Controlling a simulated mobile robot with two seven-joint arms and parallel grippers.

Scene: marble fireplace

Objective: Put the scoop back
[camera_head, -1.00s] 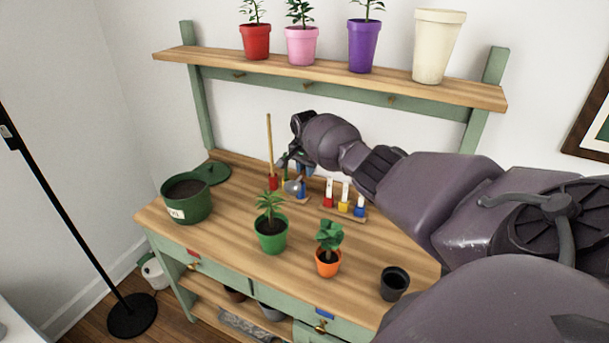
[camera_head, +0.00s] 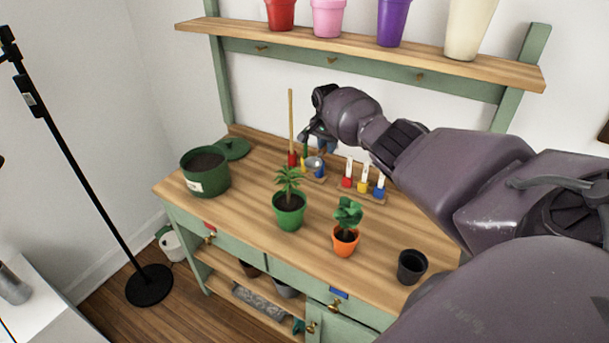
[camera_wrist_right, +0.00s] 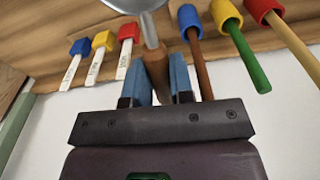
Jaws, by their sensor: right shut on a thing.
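My right gripper (camera_head: 318,136) is over the back of the bench. In the right wrist view its two blue fingers (camera_wrist_right: 168,80) are shut on the brown handle of the scoop (camera_wrist_right: 155,72). The scoop's grey metal bowl (camera_head: 314,162) shows just below the gripper, close to the tool rack (camera_head: 308,175). The rack has red (camera_head: 292,158), yellow and blue (camera_head: 319,171) holders. In the wrist view a tool handle stands in each holder, and the scoop is beside the blue one (camera_wrist_right: 188,17). Whether the bowl touches the rack is unclear. My left gripper is not in view.
A second rack with white labelled tools (camera_head: 363,180) stands to the right. Potted plants (camera_head: 289,208) (camera_head: 345,238), a black pot (camera_head: 412,266) and a green soil pot (camera_head: 206,173) stand on the bench. A shelf (camera_head: 370,45) with pots hangs above.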

